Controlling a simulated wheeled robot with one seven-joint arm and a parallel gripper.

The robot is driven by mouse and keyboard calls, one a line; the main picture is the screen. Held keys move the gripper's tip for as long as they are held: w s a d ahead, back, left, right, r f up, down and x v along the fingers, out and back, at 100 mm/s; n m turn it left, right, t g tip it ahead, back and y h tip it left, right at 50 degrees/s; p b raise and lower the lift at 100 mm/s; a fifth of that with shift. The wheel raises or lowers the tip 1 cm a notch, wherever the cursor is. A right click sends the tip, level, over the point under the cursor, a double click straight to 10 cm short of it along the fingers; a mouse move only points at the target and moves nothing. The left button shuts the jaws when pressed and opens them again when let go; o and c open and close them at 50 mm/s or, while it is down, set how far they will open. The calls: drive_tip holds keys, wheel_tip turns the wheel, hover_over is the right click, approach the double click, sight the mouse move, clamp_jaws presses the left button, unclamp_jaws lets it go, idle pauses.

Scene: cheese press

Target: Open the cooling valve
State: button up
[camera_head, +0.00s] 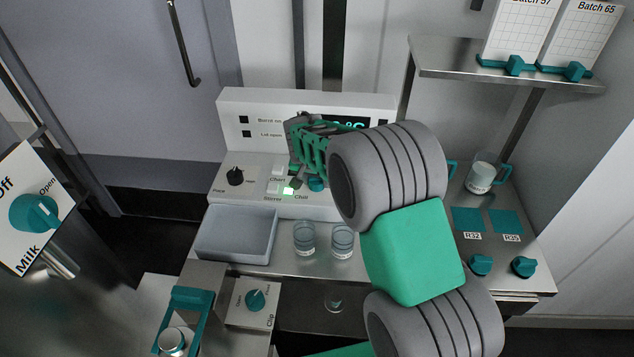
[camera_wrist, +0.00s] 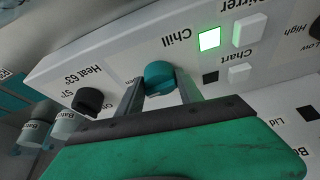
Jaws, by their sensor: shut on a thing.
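The teal knob marked "Chill" (camera_head: 316,184) is on the white control panel (camera_head: 245,205), low and right of centre. It also shows in the wrist view (camera_wrist: 159,76). My gripper (camera_wrist: 161,88) has one finger on each side of this knob and is shut on it. In the head view my gripper (camera_head: 305,182) comes down in front of the panel, and my arm hides the panel's right part. The small labels beside the knob are partly covered by the fingers, so I cannot read its setting.
A lit green button (camera_head: 288,191) is just left of the knob. A black knob (camera_head: 235,176) sits further left, another black knob (camera_wrist: 87,101) beyond the gripper. A grey tray (camera_head: 236,233) and two small beakers (camera_head: 304,238) stand close before the panel.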

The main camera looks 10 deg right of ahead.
drive_tip(key=shift+a+m+h, duration=0.1)
drive_tip(key=shift+m+h, duration=0.2)
drive_tip(key=shift+m, duration=0.4)
drive_tip(key=o, duration=1.4)
drive_tip(key=shift+c, duration=0.2)
drive_tip(key=v, duration=0.7)
drive_tip(key=shift+r+b, duration=0.4)
drive_tip(key=shift+a+r, duration=0.1)
drive_tip(key=s+d+r+n+y+p, duration=0.1)
drive_tip(key=s+d+r+n+p, duration=0.1)
drive_tip(key=s+r, duration=0.6)
drive_tip(key=s+f+n+y+p, duration=0.1)
drive_tip(key=s+n, duration=0.3)
drive_tip(key=s, duration=1.4)
drive_tip(key=shift+f+n+g, duration=0.3)
drive_tip(key=shift+f+g, duration=0.05)
drive_tip(key=shift+g, duration=0.05)
